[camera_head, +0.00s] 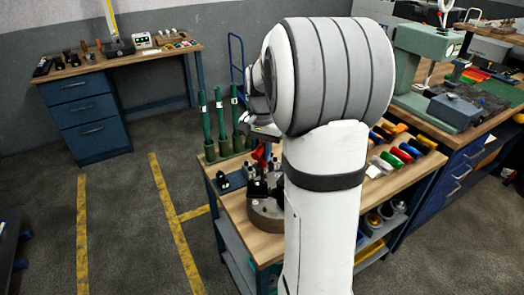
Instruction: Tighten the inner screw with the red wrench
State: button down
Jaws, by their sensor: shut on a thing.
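My gripper (263,137) is at the left side of my arm, above the back part of the wooden-topped cart. It is small in the picture and partly hidden by my arm. It is shut on a red tool, which looks like the red wrench (260,155), just below it. Under it stands a round grey-brown metal fixture (264,220) with several dark upright parts on top. The red wrench is above or beside these parts; I cannot tell if it touches any. The inner screw cannot be made out, and my arm hides the fixture's right side.
Tall green-handled tools (220,122) stand at the cart's back left. Coloured cylinders (402,153) lie on its right. A small dark block (222,181) sits near its left edge. A green machine (423,58) stands on the right bench.

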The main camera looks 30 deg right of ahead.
jog(key=shift+f, duration=0.35)
dwell(0.3)
jog(key=shift+m, duration=1.4)
jog(key=shift+m, duration=1.4)
jog(key=shift+w+m, duration=0.1)
jog(key=shift+m, duration=1.3)
